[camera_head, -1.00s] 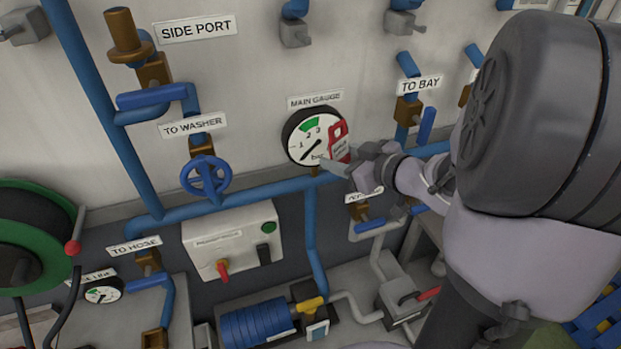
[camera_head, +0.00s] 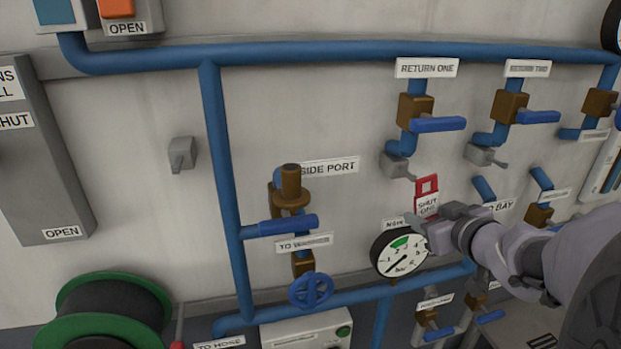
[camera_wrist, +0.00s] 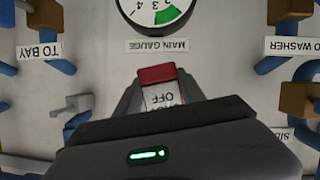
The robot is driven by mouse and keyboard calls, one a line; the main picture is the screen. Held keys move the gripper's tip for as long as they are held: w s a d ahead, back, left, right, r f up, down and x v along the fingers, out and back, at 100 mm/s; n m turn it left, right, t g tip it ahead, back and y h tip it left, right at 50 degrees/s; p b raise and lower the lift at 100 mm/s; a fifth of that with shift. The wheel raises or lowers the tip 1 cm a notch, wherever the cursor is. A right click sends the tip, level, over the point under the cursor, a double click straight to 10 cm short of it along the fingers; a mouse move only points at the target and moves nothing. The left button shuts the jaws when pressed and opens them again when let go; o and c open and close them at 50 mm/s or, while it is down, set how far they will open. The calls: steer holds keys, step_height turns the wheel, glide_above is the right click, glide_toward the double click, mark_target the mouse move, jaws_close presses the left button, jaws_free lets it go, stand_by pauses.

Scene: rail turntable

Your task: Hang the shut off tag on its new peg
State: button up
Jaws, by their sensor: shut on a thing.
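The shut off tag (camera_head: 427,186) is red at the top, with a white lettered part below. My gripper (camera_head: 424,222) is shut on its lower part and holds it above and right of the main gauge (camera_head: 400,252). In the wrist view, the tag (camera_wrist: 158,76) sits between the two fingers of my gripper (camera_wrist: 160,100), its red end pointing away. A bare grey peg (camera_head: 183,155) is on the wall left of the side port. Other grey pegs stand under the return one valve (camera_head: 397,167) and the return two valve (camera_head: 485,155). I cannot tell which is the new peg.
Brass valves with blue levers (camera_head: 437,124) stick out from the wall. The side port fitting (camera_head: 291,190) and a blue pipe (camera_head: 222,170) stand between the tag and the left peg. A green hose reel (camera_head: 110,315) is at lower left.

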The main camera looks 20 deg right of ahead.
steer(key=shift+w+d+f+b, duration=0.15)
steer(key=shift+w+b, duration=0.1)
steer(key=shift+w, duration=0.9)
steer(key=shift+w+f+b, duration=0.2)
steer(key=shift+w+b, duration=0.1)
steer(key=shift+w, duration=0.8)
steer(key=shift+w+d+f+b, duration=0.15)
steer(key=shift+w+b, duration=0.1)
steer(key=shift+w, duration=0.9)
steer(key=shift+a, duration=0.1)
steer(key=o, duration=1.4)
